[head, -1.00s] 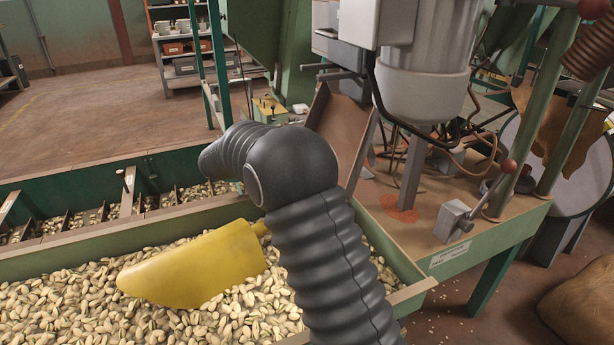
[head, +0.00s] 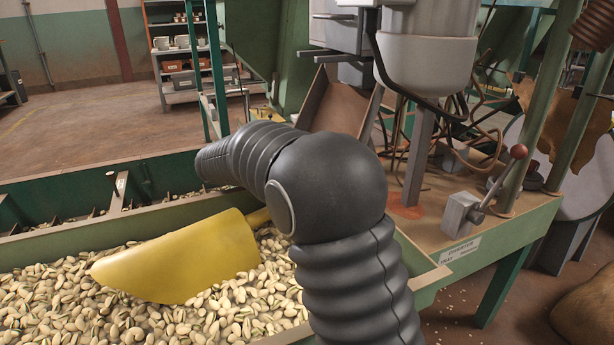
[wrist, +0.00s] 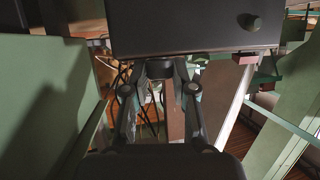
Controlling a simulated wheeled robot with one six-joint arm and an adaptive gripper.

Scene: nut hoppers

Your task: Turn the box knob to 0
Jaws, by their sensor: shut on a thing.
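In the wrist view a dark box (wrist: 190,30) fills the top of the picture. My gripper (wrist: 160,80) reaches up to its lower edge, and both fingers close in on a small dark rounded piece (wrist: 160,68), which looks like the box knob. The fingers hide its sides, and I cannot read any marks or its setting. A second small round knob (wrist: 249,22) sits on the box face to the right, apart from my gripper. In the head view my arm hides the gripper and the knob.
In the head view a yellow scoop (head: 180,262) lies on pistachios in a green trough (head: 423,278). A small grey lever box (head: 460,215) with a red-balled handle stands on the bench at right. A green panel (wrist: 45,95) stands close on the left in the wrist view.

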